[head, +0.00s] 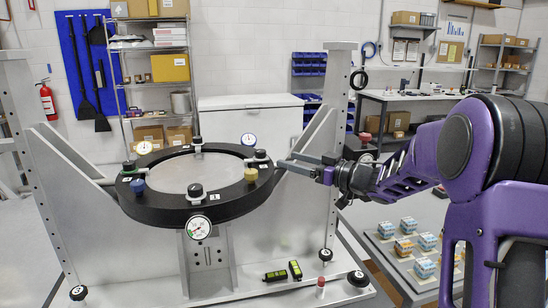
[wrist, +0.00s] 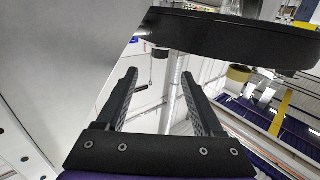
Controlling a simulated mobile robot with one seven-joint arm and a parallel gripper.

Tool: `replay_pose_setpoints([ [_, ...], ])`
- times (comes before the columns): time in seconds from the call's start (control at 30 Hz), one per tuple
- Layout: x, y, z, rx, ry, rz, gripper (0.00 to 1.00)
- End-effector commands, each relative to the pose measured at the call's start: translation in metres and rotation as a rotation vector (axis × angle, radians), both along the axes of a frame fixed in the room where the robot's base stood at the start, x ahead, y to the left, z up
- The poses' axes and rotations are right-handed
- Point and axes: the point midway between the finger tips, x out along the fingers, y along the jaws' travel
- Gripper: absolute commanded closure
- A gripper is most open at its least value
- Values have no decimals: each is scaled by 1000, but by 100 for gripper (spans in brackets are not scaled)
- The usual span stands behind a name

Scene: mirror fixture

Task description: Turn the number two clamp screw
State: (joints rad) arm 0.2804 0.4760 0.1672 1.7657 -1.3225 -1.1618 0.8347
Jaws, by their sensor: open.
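The mirror fixture is a black ring (head: 162,211) around a round mirror (head: 185,173). Clamp screws with knobs stand around it, including a yellow knob (head: 251,175), a blue knob (head: 138,186) and a black knob (head: 196,190). Small white number tags sit beside them, too small to read surely, so I cannot tell which screw is number two. My gripper (head: 285,161) is at the ring's right side, fingers pointing left. In the wrist view my gripper (wrist: 158,76) is open, and no knob is visibly gripped. The ring's dark edge (wrist: 225,40) crosses above the fingers.
Dial gauges, one of them at the front (head: 198,227), stand around the ring. A grey frame with an upright post (head: 336,100) rises near my arm. A table with several small parts (head: 405,248) is at right.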

Motion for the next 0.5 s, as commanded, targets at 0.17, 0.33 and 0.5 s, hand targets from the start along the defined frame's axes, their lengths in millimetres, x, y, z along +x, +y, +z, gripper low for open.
replay_pose_setpoints([
  [0.17,-21,-31,0,1,1,-2,31],
  [0.33,-32,-47,0,1,-1,0,31],
  [0.5,-36,-52,0,1,-1,1,31],
])
